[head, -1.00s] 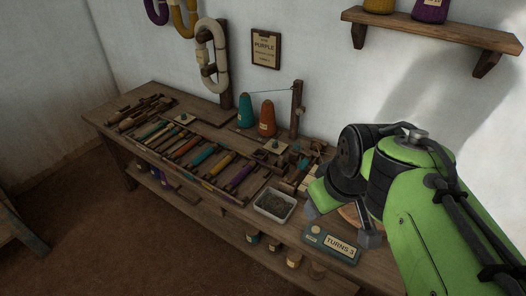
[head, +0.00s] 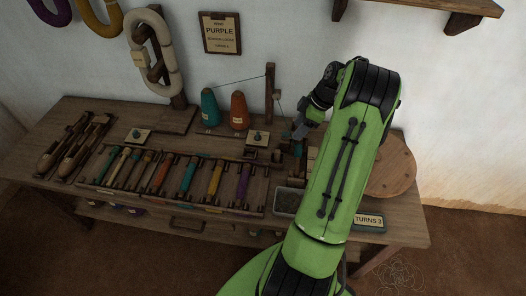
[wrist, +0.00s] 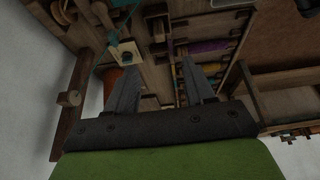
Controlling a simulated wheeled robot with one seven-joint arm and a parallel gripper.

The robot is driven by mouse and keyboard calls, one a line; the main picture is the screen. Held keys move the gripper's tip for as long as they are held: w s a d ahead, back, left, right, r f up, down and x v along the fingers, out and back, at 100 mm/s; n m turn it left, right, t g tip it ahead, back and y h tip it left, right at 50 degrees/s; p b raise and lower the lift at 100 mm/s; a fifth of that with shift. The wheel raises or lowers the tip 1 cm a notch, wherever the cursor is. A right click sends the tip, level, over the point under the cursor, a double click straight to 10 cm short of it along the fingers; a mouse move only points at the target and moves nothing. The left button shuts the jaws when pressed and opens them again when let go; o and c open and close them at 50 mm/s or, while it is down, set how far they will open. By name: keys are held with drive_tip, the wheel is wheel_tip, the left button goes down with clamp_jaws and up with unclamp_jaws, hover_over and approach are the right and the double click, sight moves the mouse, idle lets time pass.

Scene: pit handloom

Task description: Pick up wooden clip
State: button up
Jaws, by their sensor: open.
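I cannot pick out the wooden clip for certain in either view; it may be small or hidden behind my arm. My gripper (head: 298,130) is raised over the right part of the workbench (head: 100,112), near the wooden post (head: 270,92). In the wrist view my gripper (wrist: 160,66) has its two fingers well apart, with nothing seen between them. Beyond the fingers lie the bench top and the rack of bobbins, with a purple bobbin (wrist: 207,46) to the right.
Teal (head: 209,107) and orange (head: 239,110) cones stand left of the post. A rack with several coloured bobbins (head: 215,180) lies in front. A grey tray (head: 287,202), the "TURNS 3" box (head: 368,222) and a round wooden disc (head: 392,168) are at right.

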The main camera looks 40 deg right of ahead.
drive_tip(key=b, duration=0.3)
approach(279, 152)
drive_tip(key=x, duration=0.5)
drive_tip(key=b+x, duration=0.2)
drive_tip(key=x, duration=0.3)
drive_tip(key=shift+w+d+f, duration=0.1)
drive_tip(key=shift+w+f, duration=0.05)
drive_tip(key=shift+c, duration=0.7)
clamp_jaws()
